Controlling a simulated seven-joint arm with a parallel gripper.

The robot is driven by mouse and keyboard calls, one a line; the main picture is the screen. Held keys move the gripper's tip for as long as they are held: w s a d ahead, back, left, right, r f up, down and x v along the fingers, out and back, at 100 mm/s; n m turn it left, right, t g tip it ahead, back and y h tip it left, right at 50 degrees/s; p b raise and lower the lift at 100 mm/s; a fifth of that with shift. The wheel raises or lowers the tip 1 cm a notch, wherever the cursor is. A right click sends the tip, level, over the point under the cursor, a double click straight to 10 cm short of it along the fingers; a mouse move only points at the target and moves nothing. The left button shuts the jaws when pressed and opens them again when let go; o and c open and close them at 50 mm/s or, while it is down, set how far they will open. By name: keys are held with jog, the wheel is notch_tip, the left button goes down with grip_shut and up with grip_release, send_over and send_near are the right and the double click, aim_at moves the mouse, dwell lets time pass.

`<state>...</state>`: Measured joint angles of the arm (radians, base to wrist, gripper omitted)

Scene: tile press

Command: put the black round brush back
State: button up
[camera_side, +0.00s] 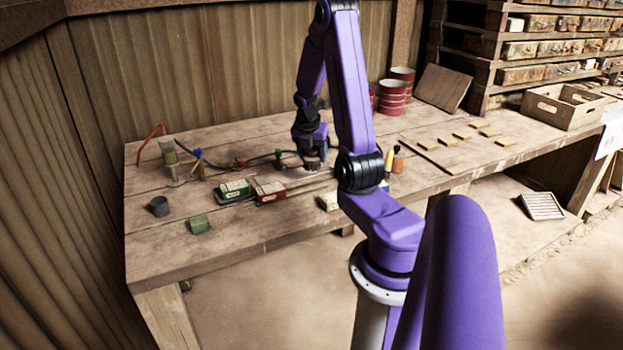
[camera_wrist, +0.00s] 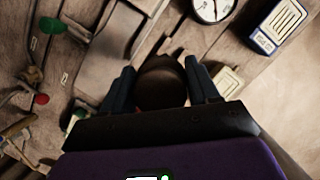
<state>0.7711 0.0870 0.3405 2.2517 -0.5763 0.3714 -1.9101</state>
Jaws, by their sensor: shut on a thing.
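My gripper (camera_wrist: 160,85) is shut on a dark, rounded thing, which I take to be the black round brush (camera_wrist: 160,78). In the wrist view its dark brown-black top shows between the two fingers, with a narrower dark part pointing up the picture. In the side view my gripper (camera_side: 314,166) points down low over the far middle of the bench. The brush cannot be made out there, and whether it touches the bench is unclear. A grey flat-topped piece (camera_wrist: 108,48) lies just left of the brush in the wrist view.
A dial gauge (camera_wrist: 213,8), a blue-edged box (camera_wrist: 277,27) and a pale block (camera_wrist: 228,80) lie right of my gripper. Piping with a green knob (camera_wrist: 52,25) and a red knob (camera_wrist: 41,99) is left. Red cans (camera_side: 392,98) stand behind.

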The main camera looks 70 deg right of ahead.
jog(key=shift+f, duration=3.15)
jog(key=shift+w, duration=0.1)
jog(key=o, duration=1)
